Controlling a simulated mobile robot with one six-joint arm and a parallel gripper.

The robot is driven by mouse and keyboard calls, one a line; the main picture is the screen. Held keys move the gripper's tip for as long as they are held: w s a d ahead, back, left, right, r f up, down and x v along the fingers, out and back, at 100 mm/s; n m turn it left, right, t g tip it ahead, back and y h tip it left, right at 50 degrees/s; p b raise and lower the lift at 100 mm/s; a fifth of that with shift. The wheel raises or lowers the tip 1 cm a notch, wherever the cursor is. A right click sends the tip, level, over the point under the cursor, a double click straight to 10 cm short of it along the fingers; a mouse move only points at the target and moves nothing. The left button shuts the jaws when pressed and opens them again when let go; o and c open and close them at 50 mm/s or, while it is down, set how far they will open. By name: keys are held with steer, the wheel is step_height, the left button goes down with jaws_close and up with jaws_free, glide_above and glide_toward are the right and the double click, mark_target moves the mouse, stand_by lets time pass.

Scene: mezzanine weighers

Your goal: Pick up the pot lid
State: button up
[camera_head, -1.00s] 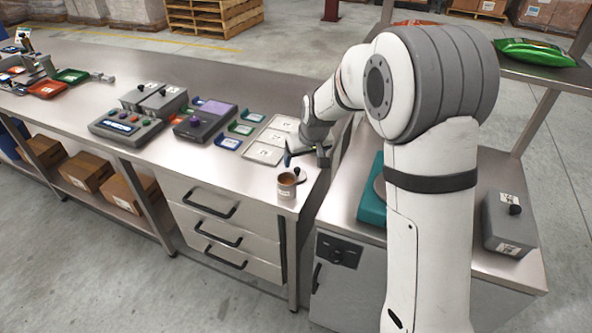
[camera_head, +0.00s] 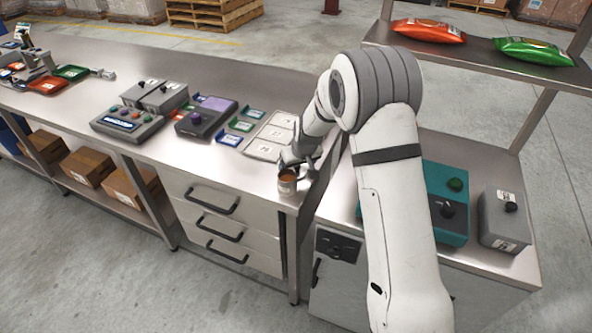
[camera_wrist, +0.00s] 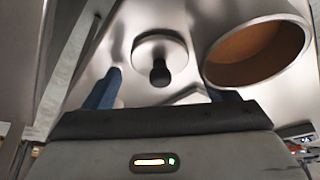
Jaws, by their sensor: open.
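The pot lid (camera_wrist: 145,48) is a round metal disc with a black knob (camera_wrist: 160,72), lying on the steel bench top in the wrist view. The open pot (camera_wrist: 212,70), with brown inside, stands to its right; it also shows in the head view (camera_head: 287,188) near the bench's front corner. My gripper (camera_wrist: 166,84) is open, its two blue fingers apart, with the knob between them in the picture. I cannot tell how far the fingertips are from it. In the head view my gripper (camera_head: 298,164) is just behind and above the pot and hides the lid.
Metal trays (camera_head: 268,143) with labels lie behind my gripper on the bench. A purple-topped grey device (camera_head: 195,124) and a button panel (camera_head: 122,125) stand further left. To the right, a teal box (camera_head: 452,232) and a grey box (camera_head: 503,222) stand on a lower cabinet.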

steer(key=shift+c, duration=0.3)
steer(key=c, duration=1)
